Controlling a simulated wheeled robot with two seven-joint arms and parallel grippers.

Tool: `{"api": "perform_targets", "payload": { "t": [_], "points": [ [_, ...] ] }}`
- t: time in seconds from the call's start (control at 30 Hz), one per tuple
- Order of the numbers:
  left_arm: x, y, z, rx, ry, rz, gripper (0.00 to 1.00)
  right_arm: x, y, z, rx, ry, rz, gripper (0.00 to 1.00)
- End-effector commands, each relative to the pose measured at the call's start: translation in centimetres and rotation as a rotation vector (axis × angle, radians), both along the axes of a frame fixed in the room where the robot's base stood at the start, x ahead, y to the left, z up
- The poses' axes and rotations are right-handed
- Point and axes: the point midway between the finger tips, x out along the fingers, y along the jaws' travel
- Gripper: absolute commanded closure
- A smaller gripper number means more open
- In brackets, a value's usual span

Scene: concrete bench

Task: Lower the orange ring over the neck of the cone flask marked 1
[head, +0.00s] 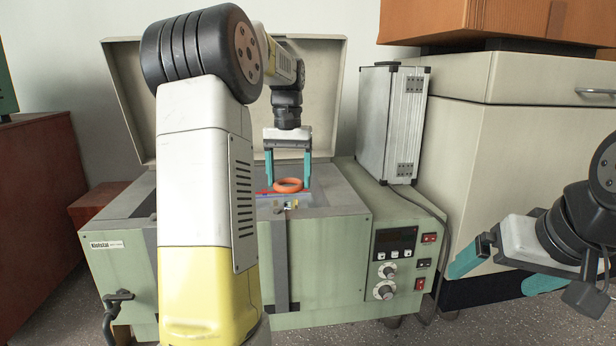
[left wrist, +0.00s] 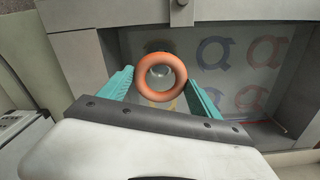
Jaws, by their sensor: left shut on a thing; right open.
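The orange ring (head: 288,185) is held between the teal fingers of my left gripper (head: 288,182), over the recessed bay of the green machine. In the left wrist view the ring (left wrist: 178,92) lies flat-on to the camera, between the fingers. A small glassy round shape (left wrist: 160,71) shows through its hole; it may be the flask's top, but I cannot tell whether the ring is around it or above it. No number mark is readable. My right gripper (head: 488,279) is open and empty at the far right, away from the machine.
The green machine (head: 330,255) has a raised lid (head: 125,85) behind the bay and a control panel at front right. The bay floor has printed coloured shapes (left wrist: 266,52). A silver case (head: 391,125) stands behind right, beside a cream cabinet (head: 470,150).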

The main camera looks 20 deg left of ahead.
Motion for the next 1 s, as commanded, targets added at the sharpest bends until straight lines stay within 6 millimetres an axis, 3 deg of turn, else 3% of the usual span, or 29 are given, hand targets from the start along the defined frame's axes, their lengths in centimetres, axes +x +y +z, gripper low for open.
{"api": "perform_targets", "payload": {
  "t": [0.47,1.0],
  "points": [
    [0.0,0.0,0.0,0.000,-0.001,0.000,0.77,0.0,0.0,0.0,0.000,0.000,0.000,0.04],
    [0.0,0.0,-1.3,0.000,0.000,0.000,0.77,0.0,0.0,0.0,0.000,0.000,0.000,0.04]
  ]
}}
